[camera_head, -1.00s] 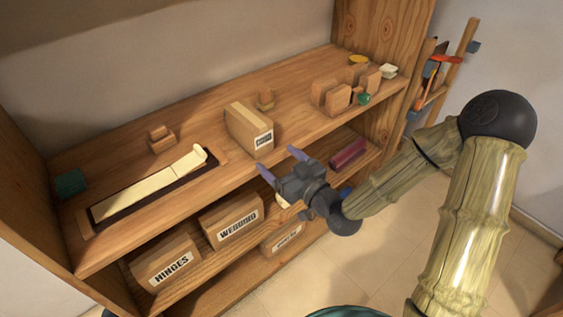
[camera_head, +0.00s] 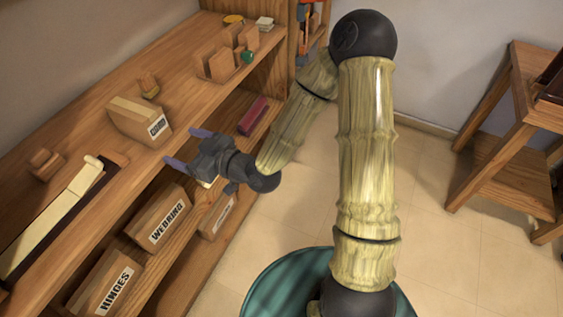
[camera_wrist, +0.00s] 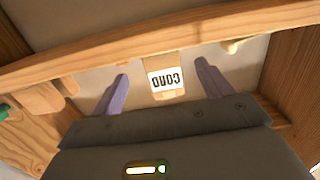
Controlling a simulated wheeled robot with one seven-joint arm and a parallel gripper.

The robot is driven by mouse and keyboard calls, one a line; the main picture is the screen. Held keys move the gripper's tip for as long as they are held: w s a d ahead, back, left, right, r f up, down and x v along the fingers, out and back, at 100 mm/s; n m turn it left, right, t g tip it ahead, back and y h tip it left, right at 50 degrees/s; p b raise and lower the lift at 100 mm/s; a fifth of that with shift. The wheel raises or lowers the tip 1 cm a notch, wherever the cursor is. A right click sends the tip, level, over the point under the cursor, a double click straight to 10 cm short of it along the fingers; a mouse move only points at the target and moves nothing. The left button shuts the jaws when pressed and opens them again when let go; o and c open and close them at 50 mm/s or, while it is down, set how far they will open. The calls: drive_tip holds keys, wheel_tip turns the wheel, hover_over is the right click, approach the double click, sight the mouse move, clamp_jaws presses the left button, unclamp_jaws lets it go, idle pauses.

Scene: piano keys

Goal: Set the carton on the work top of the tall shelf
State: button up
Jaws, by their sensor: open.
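The carton (camera_head: 140,119) is a tan box with a white label reading CORD. It stands on the wooden work top (camera_head: 105,150) of the tall shelf, close to its front edge. My gripper (camera_head: 184,146) is open and empty just in front of the carton, by the front edge of the work top, and apart from it. In the wrist view the carton (camera_wrist: 164,66) appears upside down between my two spread purple fingers, beyond their tips. Its far side is hidden there.
Wooden blocks (camera_head: 226,62), a small block piece (camera_head: 149,86) and a long cream-topped tray (camera_head: 52,222) share the work top. A wooden stand (camera_head: 500,190) is at right. Open floor lies between.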

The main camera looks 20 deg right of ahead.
drive_tip(key=s+d+f+m+g+h, duration=0.15)
drive_tip(key=d+f+g+h, duration=0.25)
drive_tip(key=d+f+h, duration=0.55)
drive_tip(key=s+d+r+m+g+h, duration=0.2)
drive_tip(key=s+d+r+m, duration=0.1)
drive_tip(key=d, duration=0.4)
drive_tip(key=s+d+r+m+g+h, duration=0.1)
drive_tip(key=s+d+r+m+g, duration=0.1)
drive_tip(key=s+d+r+m, duration=0.2)
drive_tip(key=s+d+m, duration=0.1)
drive_tip(key=s+d, duration=0.2)
drive_tip(key=s, duration=0.1)
drive_tip(key=shift+d+r+h, duration=0.15)
drive_tip(key=shift+d+h, duration=0.2)
drive_tip(key=shift+m, duration=0.25)
